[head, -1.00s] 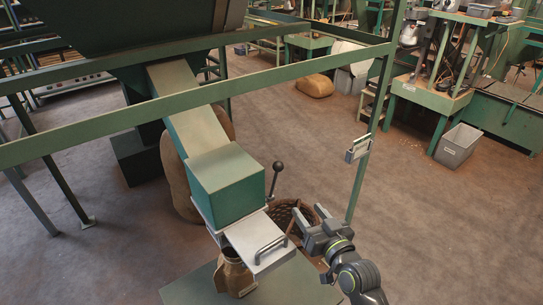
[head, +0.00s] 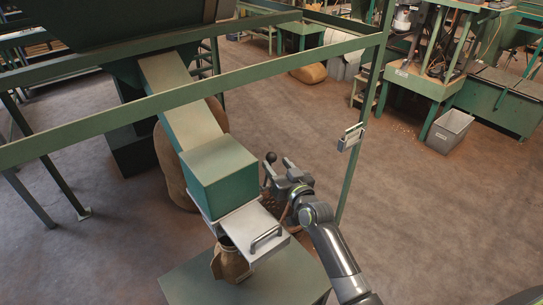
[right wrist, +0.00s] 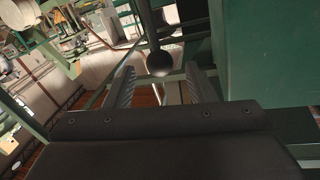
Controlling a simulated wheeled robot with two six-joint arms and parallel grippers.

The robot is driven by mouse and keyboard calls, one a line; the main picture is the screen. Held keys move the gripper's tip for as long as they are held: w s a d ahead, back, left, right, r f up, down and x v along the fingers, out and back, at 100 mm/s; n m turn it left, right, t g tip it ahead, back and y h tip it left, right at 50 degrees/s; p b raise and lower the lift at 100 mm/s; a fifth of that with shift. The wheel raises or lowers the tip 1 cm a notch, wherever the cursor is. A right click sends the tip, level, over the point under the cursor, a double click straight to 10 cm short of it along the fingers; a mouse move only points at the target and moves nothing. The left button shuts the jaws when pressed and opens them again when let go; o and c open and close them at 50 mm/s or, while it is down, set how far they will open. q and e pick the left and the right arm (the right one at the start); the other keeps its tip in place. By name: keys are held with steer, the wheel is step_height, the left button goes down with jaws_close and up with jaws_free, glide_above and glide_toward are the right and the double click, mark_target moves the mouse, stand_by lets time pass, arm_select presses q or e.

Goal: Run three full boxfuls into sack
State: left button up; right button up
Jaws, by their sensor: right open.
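A green metal box (head: 222,178) sits at the foot of a sloping chute (head: 180,100). A pale metal slide with a bar handle (head: 268,238) sticks out at its front. A small brown sack (head: 231,264) hangs open-topped under the slide, over a green stand. A lever with a dark round knob (head: 271,157) rises beside the box; the knob shows in the right wrist view (right wrist: 160,63). My right gripper (head: 277,167) is open at the knob. In the right wrist view the knob lies between and just beyond the fingertips (right wrist: 160,78); contact is unclear. My left gripper is out of view.
A green frame rail (head: 250,75) crosses above the chute, and a post carries a small counter-like device (head: 351,137). A large brown sack (head: 170,170) stands behind the box. A grey bin (head: 449,130) stands far right. The floor at right is clear.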

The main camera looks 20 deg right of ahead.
mark_target(274, 161)
steer(key=shift+w+a, duration=0.2)
steer(key=shift+w, duration=0.95)
steer(key=shift+w+a, duration=0.15)
steer(key=shift+w, duration=0.95)
jaws_close()
